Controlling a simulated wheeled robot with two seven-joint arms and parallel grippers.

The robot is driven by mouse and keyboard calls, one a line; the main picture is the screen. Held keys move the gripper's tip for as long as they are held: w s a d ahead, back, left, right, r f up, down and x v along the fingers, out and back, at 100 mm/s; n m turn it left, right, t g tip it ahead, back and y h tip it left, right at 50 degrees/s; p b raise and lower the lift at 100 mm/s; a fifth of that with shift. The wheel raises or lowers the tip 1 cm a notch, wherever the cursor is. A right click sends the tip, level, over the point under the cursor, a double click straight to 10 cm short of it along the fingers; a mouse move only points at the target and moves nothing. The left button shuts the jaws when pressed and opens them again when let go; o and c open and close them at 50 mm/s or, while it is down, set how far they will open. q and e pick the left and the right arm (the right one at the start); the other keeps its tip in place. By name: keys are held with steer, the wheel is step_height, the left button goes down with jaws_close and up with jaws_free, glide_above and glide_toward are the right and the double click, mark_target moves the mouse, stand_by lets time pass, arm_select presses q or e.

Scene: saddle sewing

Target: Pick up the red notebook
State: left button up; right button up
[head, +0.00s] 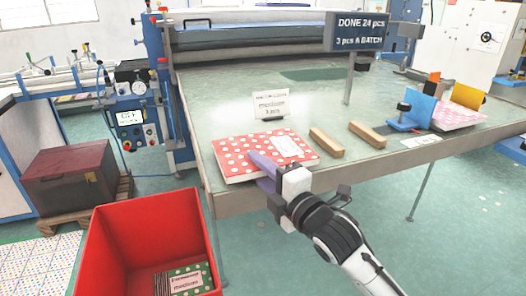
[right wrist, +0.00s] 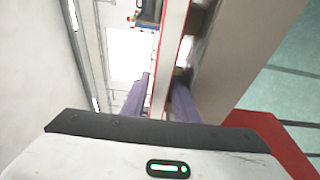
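The red notebook (head: 262,155), with white dots and a pale label, lies flat at the table's front edge in the head view. My right gripper (head: 262,170) reaches its front edge, with one purple finger above the cover. In the right wrist view the notebook's red-edged side (right wrist: 166,75) stands between the two fingers of my right gripper (right wrist: 160,100). One finger is on each side, with narrow gaps visible, so the gripper looks open around the notebook's edge. The lower finger is hidden in the head view. My left gripper is not in view.
A small sign (head: 270,104) stands behind the notebook. Two wooden bars (head: 327,141) lie to its right. Further right, a blue and yellow fixture holds a pink dotted notebook (head: 458,116). A red bin (head: 150,225) with green dotted notebooks (head: 186,281) stands at front left.

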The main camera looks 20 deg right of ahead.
steer(key=shift+x, duration=1.6)
jaws_close()
steer(key=shift+r, duration=0.25)
